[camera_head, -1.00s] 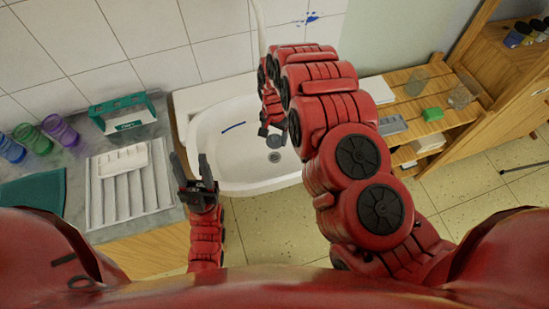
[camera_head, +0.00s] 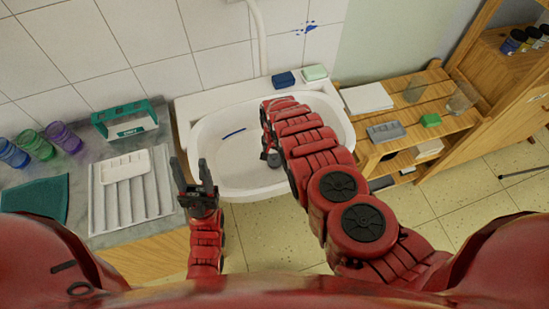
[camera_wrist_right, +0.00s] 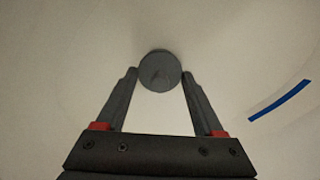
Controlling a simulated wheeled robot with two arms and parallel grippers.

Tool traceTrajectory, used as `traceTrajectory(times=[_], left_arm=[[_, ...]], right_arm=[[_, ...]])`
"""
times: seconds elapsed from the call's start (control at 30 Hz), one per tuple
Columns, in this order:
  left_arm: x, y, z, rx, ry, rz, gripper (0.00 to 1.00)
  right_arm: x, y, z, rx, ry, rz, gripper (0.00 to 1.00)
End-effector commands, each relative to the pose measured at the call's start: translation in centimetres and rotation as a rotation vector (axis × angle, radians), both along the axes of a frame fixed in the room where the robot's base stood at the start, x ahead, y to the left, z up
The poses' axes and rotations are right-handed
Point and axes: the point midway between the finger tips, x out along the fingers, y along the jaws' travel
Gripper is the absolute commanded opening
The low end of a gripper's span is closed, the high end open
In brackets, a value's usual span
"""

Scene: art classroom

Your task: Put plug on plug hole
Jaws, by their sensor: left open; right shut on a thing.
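The white sink basin (camera_head: 215,165) is in the middle of the head view. My right arm reaches down into it, and my right gripper (camera_head: 270,157) is low in the basin over the plug hole area. In the right wrist view, my right gripper (camera_wrist_right: 160,82) is shut on a round grey plug (camera_wrist_right: 160,71), with a fingertip at each side of it. The plug hole is hidden behind the gripper and plug; I cannot tell whether the plug touches it. My left gripper (camera_head: 191,170) is open and empty, left of the basin's front edge.
A blue strip (camera_head: 234,132) lies in the basin, also in the right wrist view (camera_wrist_right: 280,101). A blue sponge (camera_head: 284,79) and a pale soap-like block (camera_head: 314,73) are on the sink's back ledge. A grey tray (camera_head: 105,208) is left; a wooden shelf (camera_head: 440,88) is right.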

Motion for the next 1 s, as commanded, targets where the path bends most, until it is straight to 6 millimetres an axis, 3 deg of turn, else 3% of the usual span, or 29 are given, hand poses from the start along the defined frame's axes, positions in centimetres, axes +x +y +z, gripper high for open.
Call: traceTrajectory(times=[0.17,0.53,0.57,0.7,0.73,1.0], left_arm=[[0.0,0.0,-0.2,0.0,0.0,0.0,0.5],[0.0,0.0,-0.5,0.0,0.0,0.0,0.5],[0.0,0.0,-0.5,0.0,0.0,0.0,0.5],[0.0,0.0,-0.4,0.0,0.0,0.0,0.5],[0.0,0.0,-0.4,0.0,0.0,0.0,0.5],[0.0,0.0,-0.2,0.0,0.0,0.0,0.5]], right_arm=[[-0.2,0.1,-1.6,0.002,0.001,0.001,0.17],[-0.2,0.1,-1.9,0.001,0.003,0.001,0.17],[-0.2,0.1,-1.9,0.002,0.004,0.001,0.71],[-0.2,0.1,-1.8,0.002,0.004,0.001,0.96],[-0.2,0.1,-1.8,0.002,0.004,0.001,1.0],[-0.2,0.1,-1.5,0.002,0.004,0.001,1.0]])
